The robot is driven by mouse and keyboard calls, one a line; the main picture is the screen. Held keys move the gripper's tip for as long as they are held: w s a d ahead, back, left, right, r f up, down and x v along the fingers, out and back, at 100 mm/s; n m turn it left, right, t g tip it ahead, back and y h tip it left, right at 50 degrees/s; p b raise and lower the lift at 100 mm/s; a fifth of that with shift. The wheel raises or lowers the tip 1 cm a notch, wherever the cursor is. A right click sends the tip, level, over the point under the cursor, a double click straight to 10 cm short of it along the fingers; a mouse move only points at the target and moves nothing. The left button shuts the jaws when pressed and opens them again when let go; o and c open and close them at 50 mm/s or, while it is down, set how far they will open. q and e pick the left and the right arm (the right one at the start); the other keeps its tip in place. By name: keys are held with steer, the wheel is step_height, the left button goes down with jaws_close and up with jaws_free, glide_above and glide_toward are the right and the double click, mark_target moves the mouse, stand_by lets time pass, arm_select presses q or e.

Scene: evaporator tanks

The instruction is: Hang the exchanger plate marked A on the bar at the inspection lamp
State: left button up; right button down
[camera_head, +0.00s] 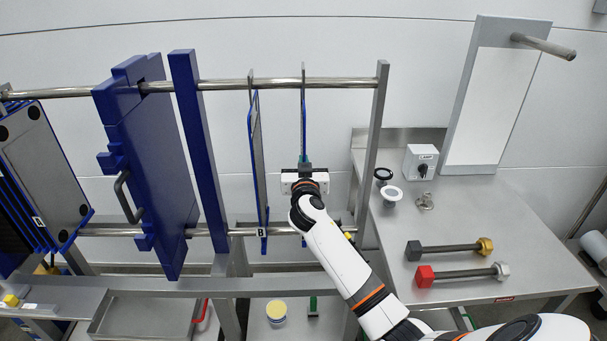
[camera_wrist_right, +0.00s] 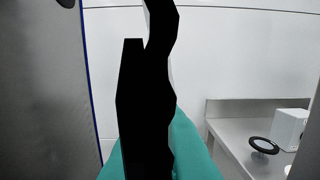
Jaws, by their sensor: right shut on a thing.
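A thin exchanger plate (camera_head: 304,118) with blue edges hangs edge-on from the upper rail of the frame. Its mark does not show, so I cannot read whether it is A. My right gripper (camera_head: 304,160) is shut on this plate from the near side. In the right wrist view a dark edge-on shape (camera_wrist_right: 145,110) stands between the teal fingers (camera_wrist_right: 188,150). The inspection lamp (camera_head: 493,105) is a tall white panel at the back right; its empty bar (camera_head: 543,46) sticks out near the top. My left gripper is not in view.
Plate B (camera_head: 257,150) hangs just left of the held plate and also fills the left of the wrist view (camera_wrist_right: 40,90). A post (camera_head: 371,150) stands right of it. The steel bench (camera_head: 450,220) carries a switch box (camera_head: 421,162) and two bolts.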

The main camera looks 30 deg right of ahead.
steer(key=shift+f, duration=0.45)
steer(key=shift+w+d+r+p, duration=0.1)
steer(key=shift+w+r+p, duration=0.1)
steer(key=shift+r+p, duration=0.2)
steer(key=shift+w+d+r+p, duration=0.15)
steer(key=shift+r+p, duration=0.1)
steer(key=shift+r, duration=0.25)
steer(key=shift+s+a, duration=0.1)
steer(key=shift+a, duration=0.05)
steer(key=v, duration=0.6)
steer(key=shift+s+a+p, duration=0.2)
steer(key=shift+s+p, duration=0.1)
steer(key=shift+s, duration=0.05)
stand_by(0.5)
